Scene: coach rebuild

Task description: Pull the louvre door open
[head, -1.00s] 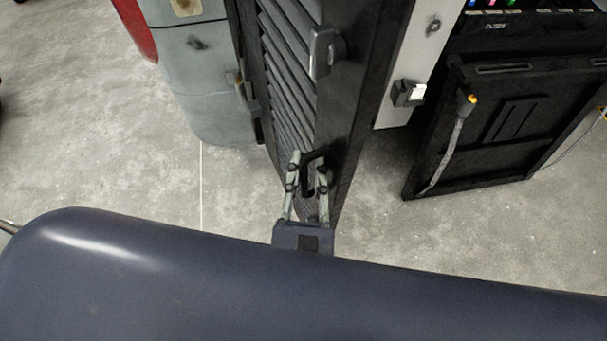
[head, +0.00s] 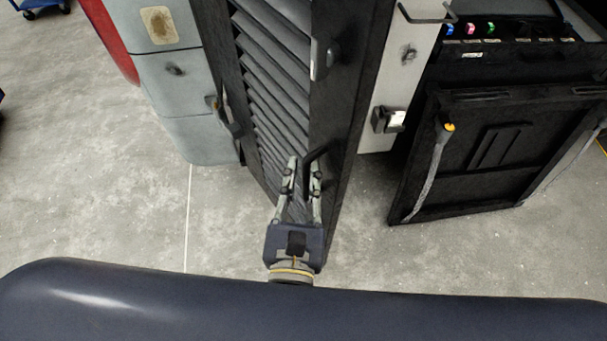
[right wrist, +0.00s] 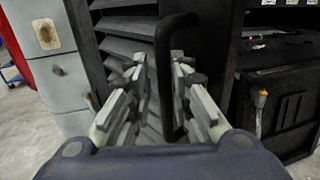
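The louvre door (head: 268,75) is a dark panel with slanted slats, standing in the middle of the head view. A dark bar handle (head: 308,170) sticks out from its lower right stile. It also shows in the right wrist view (right wrist: 165,75). My right gripper (head: 303,175) is at the handle, with the bar between its fingers. In the right wrist view the gripper (right wrist: 160,72) has its fingers apart, with a gap left of the bar; the bar looks close to the right finger. Contact there cannot be told. My left gripper is not in view.
A grey cabinet (head: 170,90) stands left of the door. A pale post (head: 400,75) with a latch block (head: 388,120) and a black cabinet (head: 480,150) with a hanging strap (head: 428,170) stand right. Concrete floor (head: 120,210) is clear at front left.

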